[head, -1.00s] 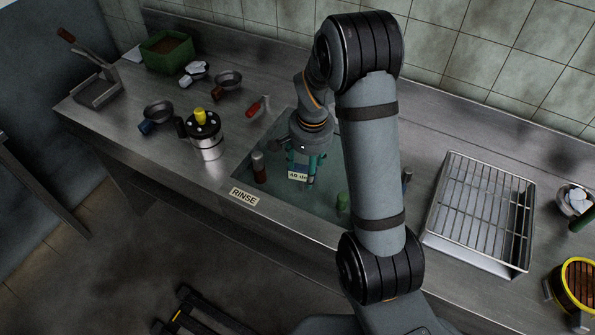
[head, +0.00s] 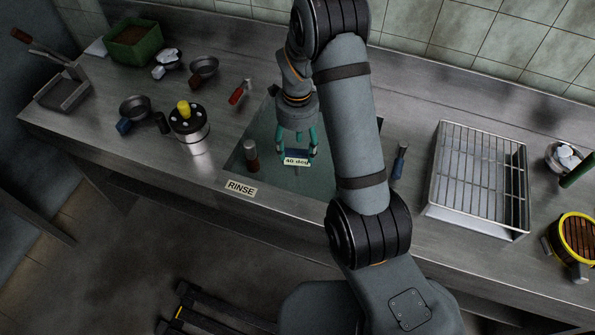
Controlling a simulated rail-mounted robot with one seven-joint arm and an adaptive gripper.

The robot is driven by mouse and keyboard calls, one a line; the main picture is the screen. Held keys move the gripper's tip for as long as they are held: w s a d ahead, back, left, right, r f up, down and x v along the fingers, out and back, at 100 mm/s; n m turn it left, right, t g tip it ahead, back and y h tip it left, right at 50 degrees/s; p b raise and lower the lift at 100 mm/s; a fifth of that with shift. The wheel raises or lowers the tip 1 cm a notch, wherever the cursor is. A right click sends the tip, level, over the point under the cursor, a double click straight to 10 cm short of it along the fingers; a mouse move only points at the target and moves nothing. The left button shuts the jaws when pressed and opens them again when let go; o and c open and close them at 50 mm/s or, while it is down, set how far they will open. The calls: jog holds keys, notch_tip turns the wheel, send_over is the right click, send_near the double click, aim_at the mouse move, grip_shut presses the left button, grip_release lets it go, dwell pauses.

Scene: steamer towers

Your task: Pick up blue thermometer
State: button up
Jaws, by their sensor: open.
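A dark blue thing (head: 298,153) with a white "40 deg" label sits at the rinse basin; it looks like the blue thermometer, but it is small and partly hidden. My gripper (head: 297,147) points down over it in the head view.
The rinse basin (head: 248,165) also holds a red-brown cylinder with a grey cap (head: 251,156), left of my gripper. A blue-handled tool (head: 399,160) lies right of my arm. A wire rack (head: 480,180) stands farther right. A steel pot (head: 190,130) stands at left.

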aim_at(298, 162)
jog(key=shift+f+p, duration=1.25)
jog(key=shift+f, duration=2.15)
grip_shut()
